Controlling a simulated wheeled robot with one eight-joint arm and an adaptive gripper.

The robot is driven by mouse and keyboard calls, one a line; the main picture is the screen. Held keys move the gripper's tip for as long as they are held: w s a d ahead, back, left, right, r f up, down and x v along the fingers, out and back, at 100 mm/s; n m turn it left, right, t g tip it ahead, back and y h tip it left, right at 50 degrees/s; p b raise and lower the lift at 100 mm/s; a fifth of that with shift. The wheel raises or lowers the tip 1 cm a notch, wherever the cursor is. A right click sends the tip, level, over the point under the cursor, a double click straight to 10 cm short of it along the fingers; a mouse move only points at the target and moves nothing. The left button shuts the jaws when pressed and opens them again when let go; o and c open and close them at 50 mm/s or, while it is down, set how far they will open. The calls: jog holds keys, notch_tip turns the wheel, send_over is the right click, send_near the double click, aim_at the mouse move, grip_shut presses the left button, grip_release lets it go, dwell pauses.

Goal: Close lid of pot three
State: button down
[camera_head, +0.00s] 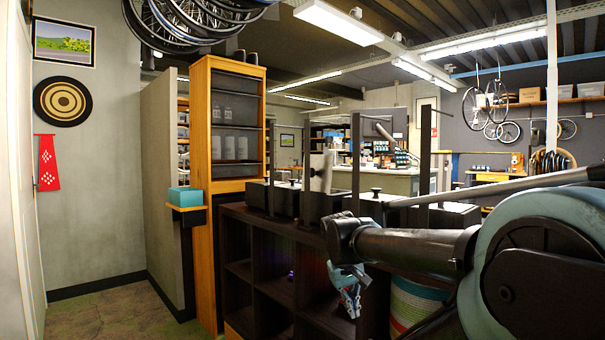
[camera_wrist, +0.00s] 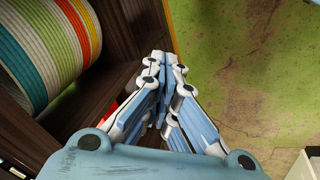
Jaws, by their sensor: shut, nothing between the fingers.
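Several dark box-shaped pots stand in a row on top of a dark shelf unit, among them a left one (camera_head: 284,199) and a right one (camera_head: 455,214). Some have flat lids with a small black knob (camera_head: 376,191). A pale grey panel (camera_head: 320,172) stands upright in the middle of the row and looks like a raised lid. I cannot tell which pot is number three. My gripper (camera_head: 349,303) hangs below the shelf top, in front of the shelf, pointing down. In the wrist view its fingertips (camera_wrist: 161,58) meet with nothing between them. My arm hides part of the right pots.
The dark shelf unit (camera_head: 290,236) has open cubbies. A striped round container (camera_head: 415,303) sits in one and shows in the wrist view (camera_wrist: 45,45). Upright dark posts (camera_head: 425,150) rise along the row. The floor (camera_head: 110,308) at left is clear.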

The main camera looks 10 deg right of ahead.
jog(key=w+d+r+n+h, duration=0.2)
jog(key=w+r+h, duration=0.1)
jog(key=w+r, duration=0.85)
jog(key=n+t+h, duration=0.4)
jog(key=t+h, duration=0.3)
jog(key=h, duration=0.1)
send_near(314, 173)
jog(key=w+a+r, duration=0.2)
jog(key=w+a, duration=0.1)
jog(key=a, duration=0.4)
jog(key=x, duration=1.4)
jog(key=shift+w, duration=0.2)
jog(key=shift+r, duration=0.1)
jog(key=shift+d, duration=0.45)
jog(key=shift+w+a, duration=0.1)
jog(key=shift+w, duration=0.05)
